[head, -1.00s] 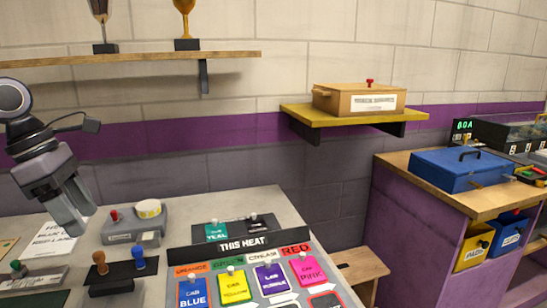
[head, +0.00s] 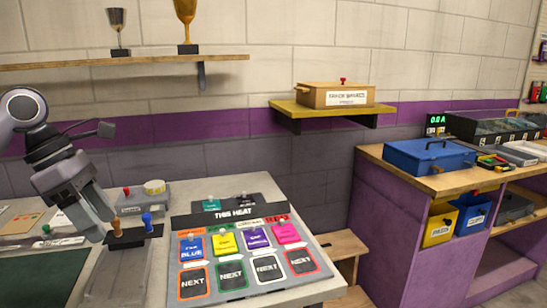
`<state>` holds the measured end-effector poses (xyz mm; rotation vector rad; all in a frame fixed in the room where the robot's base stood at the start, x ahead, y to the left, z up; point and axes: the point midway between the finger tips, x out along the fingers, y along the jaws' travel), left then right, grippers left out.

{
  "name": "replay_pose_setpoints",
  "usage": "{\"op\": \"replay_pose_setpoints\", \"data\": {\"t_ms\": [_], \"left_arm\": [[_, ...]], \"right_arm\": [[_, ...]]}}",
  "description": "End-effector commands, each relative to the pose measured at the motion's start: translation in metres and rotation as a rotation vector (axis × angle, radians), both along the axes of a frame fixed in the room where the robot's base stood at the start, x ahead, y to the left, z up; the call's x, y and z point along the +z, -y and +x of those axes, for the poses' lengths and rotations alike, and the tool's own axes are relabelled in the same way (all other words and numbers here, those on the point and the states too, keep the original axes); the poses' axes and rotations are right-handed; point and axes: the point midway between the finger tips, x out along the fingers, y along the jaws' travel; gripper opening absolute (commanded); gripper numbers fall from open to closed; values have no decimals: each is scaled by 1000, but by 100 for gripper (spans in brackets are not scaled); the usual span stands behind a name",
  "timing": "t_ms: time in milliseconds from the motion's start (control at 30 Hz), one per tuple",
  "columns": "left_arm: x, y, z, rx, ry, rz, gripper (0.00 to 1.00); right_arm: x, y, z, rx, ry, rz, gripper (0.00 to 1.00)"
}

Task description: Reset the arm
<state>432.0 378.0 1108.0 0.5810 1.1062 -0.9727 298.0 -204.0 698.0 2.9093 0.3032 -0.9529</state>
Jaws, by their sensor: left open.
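My left gripper (head: 106,229) comes in from the left and hangs over the left part of the grey table (head: 265,188). It points downward and its jaws are open, with nothing visible between them. In the picture its fingertips are close to a brown peg (head: 115,230) on a small dark block; I cannot tell whether they touch. A blue peg (head: 146,219) stands on the same block just to the right. My right gripper is not in view.
The "THIS HEAT" board (head: 236,213) with coloured cards lies right of the pegs. A grey device (head: 143,200) with a tape roll sits behind. A wooden box (head: 336,95) stands on a wall shelf. A blue case (head: 428,157) sits on the right bench (head: 400,176). Trophies (head: 187,22) stand on the upper shelf.

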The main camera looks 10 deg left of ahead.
Motion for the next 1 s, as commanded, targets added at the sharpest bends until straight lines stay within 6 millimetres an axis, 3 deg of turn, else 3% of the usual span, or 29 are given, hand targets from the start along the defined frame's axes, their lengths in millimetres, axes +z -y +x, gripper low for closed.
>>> {"op": "replay_pose_setpoints", "data": {"t_ms": [300, 500, 600, 800, 1000], "left_arm": [[-51, 133, 15, -61, -93, -421, 57], [-67, 214, 9, 13, -233, -784, 57], [-70, 245, 5, 90, -325, -970, 57], [-75, 280, 7, 328, -537, -1322, 57], [-95, 284, 18, 674, -779, -1630, 57]], "right_arm": [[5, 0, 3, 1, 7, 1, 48], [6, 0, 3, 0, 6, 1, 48], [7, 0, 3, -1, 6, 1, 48], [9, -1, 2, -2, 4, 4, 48], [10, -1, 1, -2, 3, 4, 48]]}}
